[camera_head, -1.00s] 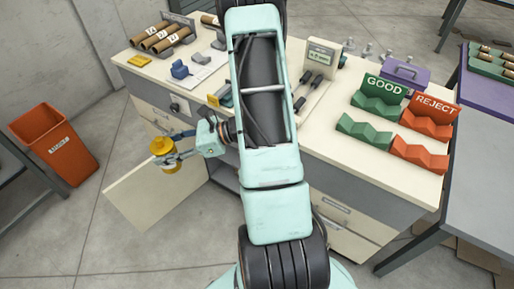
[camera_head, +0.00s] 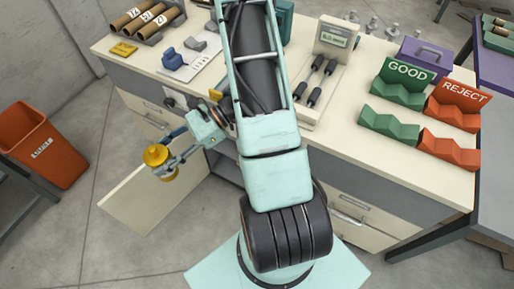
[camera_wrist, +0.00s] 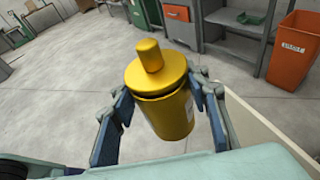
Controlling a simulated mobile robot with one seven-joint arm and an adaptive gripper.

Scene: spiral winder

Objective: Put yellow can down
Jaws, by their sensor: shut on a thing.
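The yellow can (camera_head: 158,160) has a wide lid with a small knob on top. In the wrist view the yellow can (camera_wrist: 162,95) fills the middle, slightly tilted. My gripper (camera_head: 172,165) is shut on it, with a blue finger on each side. In the head view the can is held in front of the bench's left part, beside the open cabinet door (camera_head: 125,210). Its underside is hidden, and nothing visible supports it from below.
The bench top (camera_head: 345,140) carries green GOOD (camera_head: 390,130) and red REJECT (camera_head: 450,150) holders, tools, a purple box (camera_head: 425,53) and brown tubes (camera_head: 145,20). An orange bin (camera_head: 45,145) stands at left. Open floor lies around the door.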

